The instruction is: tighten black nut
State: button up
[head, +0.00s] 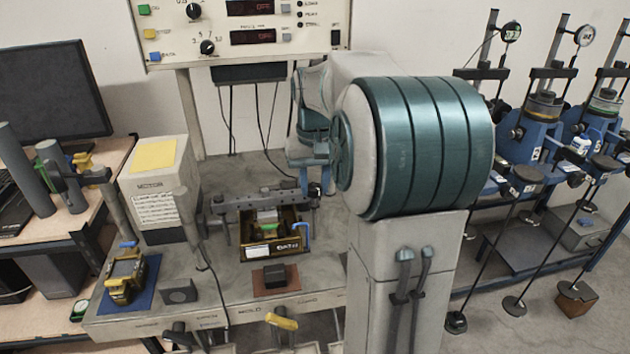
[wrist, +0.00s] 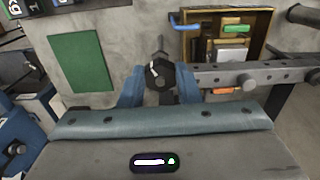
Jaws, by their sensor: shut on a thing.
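The black nut (wrist: 158,76) shows in the wrist view at the end of a grey perforated bar (wrist: 225,76), with a thin rod standing up behind it. The two blue fingers of my gripper (wrist: 160,88) are on either side of the nut and shut on it. In the head view my gripper (head: 316,176) is at the right end of the same bar (head: 262,199), partly hidden by my arm. The nut is too small and covered there to make out clearly.
A wooden box (head: 273,240) with coloured parts sits by the bar. A black block on a brown mat (head: 276,279) lies in front. Blue test stands (head: 545,130) line the right side.

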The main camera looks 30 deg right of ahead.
jog(key=m, duration=0.3)
jog(key=shift+a+m, duration=0.1)
jog(key=shift+m, duration=0.3)
jog(key=m+p, duration=0.1)
jog(key=m, duration=0.2)
jog(key=shift+w+m, duration=0.1)
jog(key=shift+m, duration=0.2)
jog(key=m, duration=0.3)
jog(key=shift+w+a+r+m+p, duration=0.1)
jog(key=shift+m+p, duration=0.2)
jog(key=shift+w+m+p, duration=0.1)
jog(key=shift+m+p, duration=0.2)
jog(key=shift+m, duration=1.8)
jog(key=o, duration=1)
notch_tip(320, 180, up, 14)
jog(key=shift+f, duration=0.15)
